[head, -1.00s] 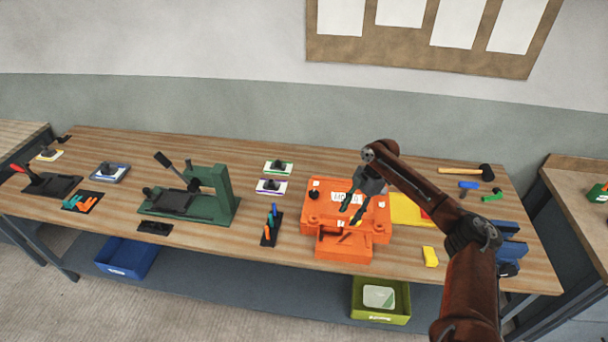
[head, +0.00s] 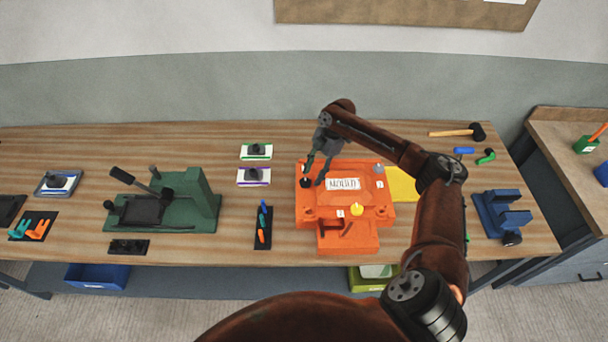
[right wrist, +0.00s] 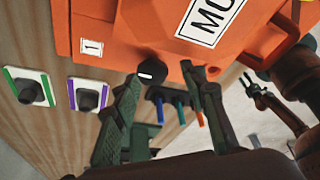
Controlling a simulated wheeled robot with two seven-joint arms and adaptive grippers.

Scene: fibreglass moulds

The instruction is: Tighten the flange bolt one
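The orange mould (head: 312,213) sits on the bench with a "MOULD" label on top. A black round knob-like bolt head (head: 306,182) stands at its left end. In the right wrist view this bolt head (right wrist: 152,70) has a white mark, and a "1" label (right wrist: 91,47) is on the mould near it. My right gripper (head: 314,176) is open, its fingers pointing down around the bolt head's place. In the right wrist view the fingers (right wrist: 165,105) are parted with the bolt head between them, apparently not touching. My left gripper (right wrist: 262,96) shows open and empty at that view's right.
A yellow knob (head: 357,208) and a grey one (head: 378,168) are on the mould. A tool holder (head: 262,228) and two small plates (head: 256,151) lie left of it. A green press (head: 195,200) stands farther left. A blue vise (head: 497,215) stands right.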

